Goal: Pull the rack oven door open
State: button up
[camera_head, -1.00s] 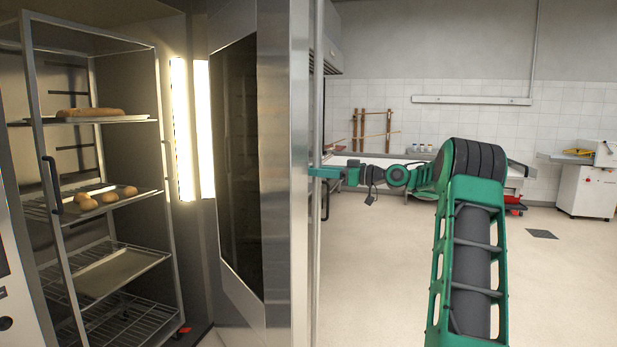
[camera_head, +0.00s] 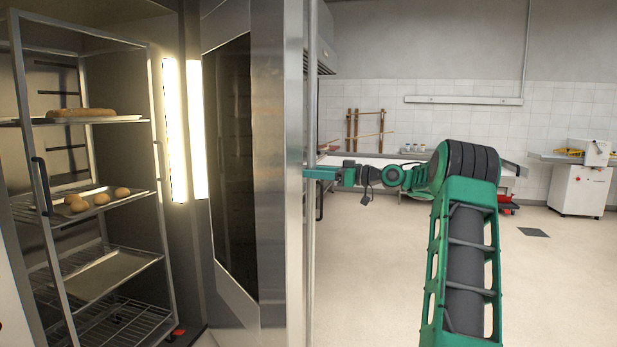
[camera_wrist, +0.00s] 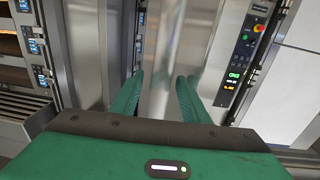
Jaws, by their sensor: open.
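The rack oven door (camera_head: 267,180) stands swung open in the head view, a tall steel panel with a dark window, seen nearly edge-on. Its long vertical handle bar (camera_head: 311,120) runs along the outer face at the right. My gripper (camera_head: 308,174) reaches in from the right, its tips at the bar. In the wrist view my gripper (camera_wrist: 160,85) shows two green fingers spread apart, facing a steel surface. I cannot tell whether the bar lies between them. The oven chamber is open, with a wheeled rack (camera_head: 158,215) inside.
The rack holds trays with bread (camera_head: 98,200). A lit strip (camera_head: 186,130) glows inside the chamber. A control panel (camera_wrist: 246,58) shows in the wrist view. A bench (camera_head: 440,165) and a white machine (camera_head: 580,185) stand at the back right.

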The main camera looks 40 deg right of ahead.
jog(key=v, duration=1)
jog(key=shift+d, duration=0.2)
jog(key=shift+s+f, duration=0.1)
